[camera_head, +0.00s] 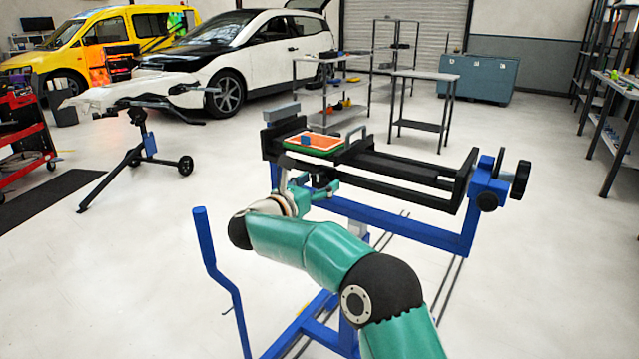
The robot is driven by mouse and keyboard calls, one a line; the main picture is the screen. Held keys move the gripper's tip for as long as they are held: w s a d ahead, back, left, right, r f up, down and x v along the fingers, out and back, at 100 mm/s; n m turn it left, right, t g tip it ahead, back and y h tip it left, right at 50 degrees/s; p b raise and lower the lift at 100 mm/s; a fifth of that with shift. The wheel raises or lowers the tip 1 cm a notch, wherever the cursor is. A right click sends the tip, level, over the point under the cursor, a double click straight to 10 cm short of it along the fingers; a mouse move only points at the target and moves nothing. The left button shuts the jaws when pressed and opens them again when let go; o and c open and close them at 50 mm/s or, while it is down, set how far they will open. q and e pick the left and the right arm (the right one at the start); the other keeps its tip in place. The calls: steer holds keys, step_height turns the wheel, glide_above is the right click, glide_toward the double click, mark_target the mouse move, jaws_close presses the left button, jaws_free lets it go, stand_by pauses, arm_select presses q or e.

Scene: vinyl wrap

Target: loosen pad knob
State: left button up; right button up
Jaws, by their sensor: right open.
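A blue stand (410,226) carries a black rail frame (400,168) in the middle of the room. Two black knobs sit at its right end: a larger one (521,180) on the outside and a smaller one (487,202) below the blue bracket. I cannot tell which knob is the pad knob. My right gripper (322,181) is open, just below the front left part of the frame, near the tray. My left gripper is not in view.
An orange and green tray (314,142) with a blue block (305,140) rests on the frame. A blue upright handle (207,240) rises left of my arm. A wheeled stand (130,165) holds a white car panel (125,95) at left. Open floor lies between.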

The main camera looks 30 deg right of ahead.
steer(key=c, duration=1.1)
steer(key=shift+d+r, duration=0.1)
steer(key=shift+c, duration=0.4)
